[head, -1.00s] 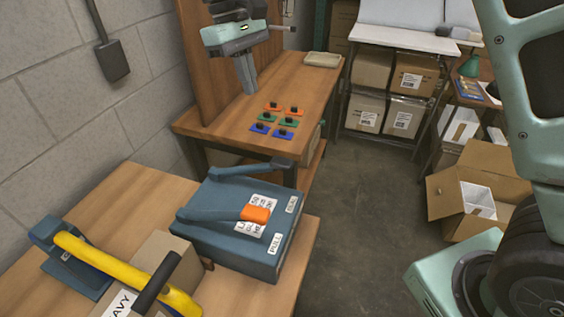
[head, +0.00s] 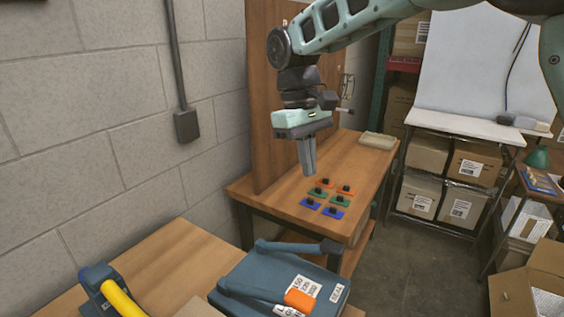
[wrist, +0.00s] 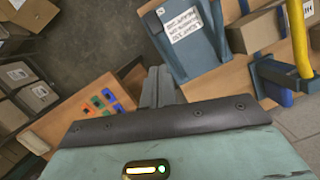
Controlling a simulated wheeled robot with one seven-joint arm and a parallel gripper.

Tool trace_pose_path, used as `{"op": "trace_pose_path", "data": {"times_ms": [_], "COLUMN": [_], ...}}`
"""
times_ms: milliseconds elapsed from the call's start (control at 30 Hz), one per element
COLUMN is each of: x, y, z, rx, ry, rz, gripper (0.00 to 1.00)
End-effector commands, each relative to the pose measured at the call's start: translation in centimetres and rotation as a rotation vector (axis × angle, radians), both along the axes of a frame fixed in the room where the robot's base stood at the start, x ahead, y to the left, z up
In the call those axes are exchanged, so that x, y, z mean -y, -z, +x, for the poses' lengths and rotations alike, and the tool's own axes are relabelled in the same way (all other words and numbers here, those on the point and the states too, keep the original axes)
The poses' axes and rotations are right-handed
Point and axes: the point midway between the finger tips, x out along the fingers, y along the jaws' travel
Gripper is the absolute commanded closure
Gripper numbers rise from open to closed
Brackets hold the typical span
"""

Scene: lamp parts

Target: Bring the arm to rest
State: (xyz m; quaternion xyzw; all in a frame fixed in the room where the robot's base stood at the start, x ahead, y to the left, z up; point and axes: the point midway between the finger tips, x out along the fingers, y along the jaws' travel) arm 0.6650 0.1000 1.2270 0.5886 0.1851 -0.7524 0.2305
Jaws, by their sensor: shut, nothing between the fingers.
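My gripper (head: 310,172) hangs pointing down over the near part of the far wooden table (head: 372,172), with its two fingers together and nothing between them. In the wrist view its closed fingers (wrist: 158,84) show above the pale green housing. My arm reaches in from the upper right in the head view. Several small coloured plates with black knobs, among them an orange one (head: 346,189), a green one (head: 340,200) and a blue one (head: 334,212), lie on that table below and right of the fingers, apart from them.
A blue machine with an orange-tipped lever (head: 299,299) stands on the near wooden bench (head: 150,262). A tall wooden panel (head: 262,110) rises behind my gripper. Boxes fill the shelf (head: 420,202) at right; grey floor lies between.

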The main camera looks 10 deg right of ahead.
Motion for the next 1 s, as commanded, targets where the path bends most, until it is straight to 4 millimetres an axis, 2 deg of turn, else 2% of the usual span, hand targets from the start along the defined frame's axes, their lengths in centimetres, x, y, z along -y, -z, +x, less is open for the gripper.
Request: {"op": "trace_pose_path", "data": {"times_ms": [167,333,500,600,700,800,1000], "x": [-0.9,-1.1,0.4,1.7,2.8,3.5,3.6], "y": [0.8,2.7,5.4,6.8,7.9,8.5,8.6], "z": [-5.4,-13.4,-20.9,-24.1,-26.2,-27.2,-27.5], "rx": [0.026,0.075,0.130,0.162,0.184,0.196,0.199], "ry": [-0.028,-0.053,-0.067,-0.069,-0.069,-0.070,-0.068], "rz": [0.067,0.140,0.179,0.188,0.191,0.191,0.192], "gripper": [1.00,1.00,1.00,1.00,1.00,1.00,1.00]}}
